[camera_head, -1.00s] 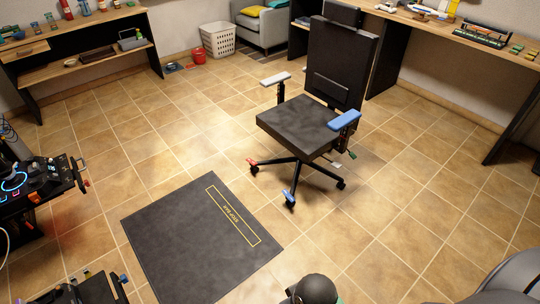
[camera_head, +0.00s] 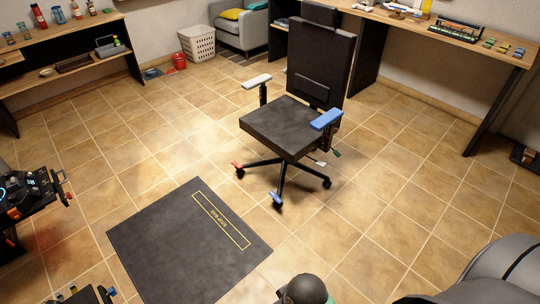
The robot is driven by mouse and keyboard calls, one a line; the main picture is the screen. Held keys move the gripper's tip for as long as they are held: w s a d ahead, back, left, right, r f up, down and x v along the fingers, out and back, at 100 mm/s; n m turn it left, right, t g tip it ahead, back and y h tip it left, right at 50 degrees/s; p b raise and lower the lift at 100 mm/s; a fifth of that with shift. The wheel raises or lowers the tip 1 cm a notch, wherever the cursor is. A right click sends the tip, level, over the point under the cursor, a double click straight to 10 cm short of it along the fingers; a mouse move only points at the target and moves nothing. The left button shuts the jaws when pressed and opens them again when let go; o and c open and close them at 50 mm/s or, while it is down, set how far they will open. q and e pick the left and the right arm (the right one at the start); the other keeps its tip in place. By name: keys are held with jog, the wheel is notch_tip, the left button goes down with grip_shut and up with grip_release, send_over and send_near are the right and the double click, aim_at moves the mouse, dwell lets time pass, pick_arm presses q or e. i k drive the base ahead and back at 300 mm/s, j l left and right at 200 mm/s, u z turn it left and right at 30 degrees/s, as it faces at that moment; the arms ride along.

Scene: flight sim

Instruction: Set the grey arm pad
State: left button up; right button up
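A black office chair (camera_head: 285,128) stands on the tiles in the middle of the head view, upright and facing lower left. Its grey arm pad (camera_head: 256,81) is on the left armrest, on top of a dark post. A blue arm pad (camera_head: 327,119) is on the right armrest and looks slightly tilted. Neither of my grippers can be made out in this view.
A dark mat (camera_head: 190,245) lies in front of the chair. Desks stand at upper left and along the back right. A white basket (camera_head: 198,44) and red bucket (camera_head: 179,62) are at the back. Open tiles surround the chair.

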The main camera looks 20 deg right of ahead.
aim_at(261, 80)
jog(key=i+l, duration=0.3)
jog(key=i, duration=0.2)
jog(key=i+l, duration=0.25)
jog(key=i, duration=0.25)
jog(key=i+l, duration=0.3)
jog(key=i, duration=0.2)
jog(key=i+l, duration=0.25)
jog(key=i, duration=0.25)
jog(key=i+l, duration=0.3)
jog(key=i, duration=0.2)
